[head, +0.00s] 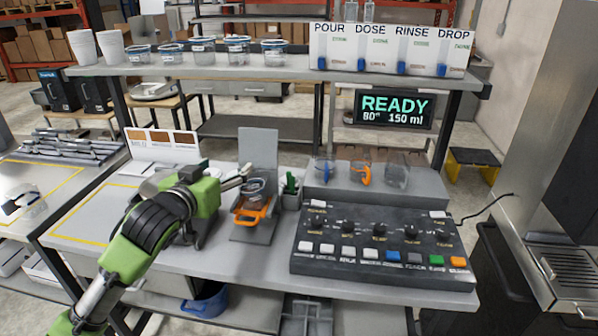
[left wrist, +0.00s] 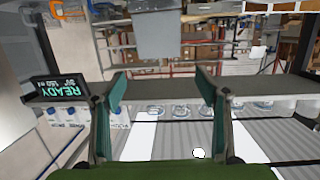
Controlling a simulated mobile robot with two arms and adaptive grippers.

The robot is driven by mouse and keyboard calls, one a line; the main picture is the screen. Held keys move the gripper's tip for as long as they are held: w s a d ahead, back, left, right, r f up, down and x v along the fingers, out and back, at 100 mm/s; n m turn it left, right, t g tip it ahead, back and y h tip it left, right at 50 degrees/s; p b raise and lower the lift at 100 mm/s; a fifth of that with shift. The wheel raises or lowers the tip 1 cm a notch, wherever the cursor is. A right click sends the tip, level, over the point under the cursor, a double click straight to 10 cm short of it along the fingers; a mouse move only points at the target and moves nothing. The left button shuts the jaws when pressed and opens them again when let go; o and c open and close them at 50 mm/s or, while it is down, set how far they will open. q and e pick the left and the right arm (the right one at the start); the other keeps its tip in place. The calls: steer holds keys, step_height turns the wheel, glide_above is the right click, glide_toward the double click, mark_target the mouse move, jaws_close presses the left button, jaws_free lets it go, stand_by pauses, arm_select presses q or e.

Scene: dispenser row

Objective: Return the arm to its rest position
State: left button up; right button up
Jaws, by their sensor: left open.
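My left arm comes in from the lower left in the head view, its green wrist over the table. My left gripper (head: 240,176) points right, close to the stand (head: 258,148) with the orange-handled holder (head: 253,214) and a clear cup (head: 254,188). In the left wrist view the two fingers of the gripper (left wrist: 163,90) are spread apart with nothing between them. I cannot tell from the head view whether the fingertips touch the stand. My right gripper is in neither view.
A control panel (head: 380,248) with knobs and coloured buttons stands to the right. A raised grey block (head: 330,193) holds several cups behind it. The shelf (head: 290,66) carries cups and the POUR, DOSE, RINSE, DROP panels. A display (head: 394,108) reads READY.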

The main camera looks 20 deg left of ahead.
arm_select(q)
steer(key=s+d+f+m+g+h, duration=0.1)
steer(key=s+d+f+g, duration=0.2)
steer(key=s+d+f, duration=0.45)
steer(key=s+d+f+m+g, duration=0.1)
steer(key=s+d+f+g, duration=0.3)
steer(key=f, duration=0.7)
steer(key=s+d+f+m+g+h, duration=0.1)
steer(key=s+d+f, duration=0.2)
steer(key=s+f, duration=0.55)
steer(key=s+d+f+m+g+h, duration=0.1)
steer(key=s+d+f+g, duration=0.4)
steer(key=s, duration=0.6)
steer(key=s+f+x, duration=0.1)
steer(key=s+x, duration=0.2)
steer(key=x, duration=1)
steer(key=s+d+x, duration=0.1)
steer(key=s+x, duration=0.1)
steer(key=x, duration=1)
steer(key=s+a+f, duration=0.1)
steer(key=s+f, duration=0.8)
steer(key=s+a+f+g+b, duration=0.1)
steer(key=s+a+f, duration=0.1)
steer(key=s+f, duration=0.7)
steer(key=shift+s+a+f, duration=0.25)
steer(key=shift+a, duration=0.05)
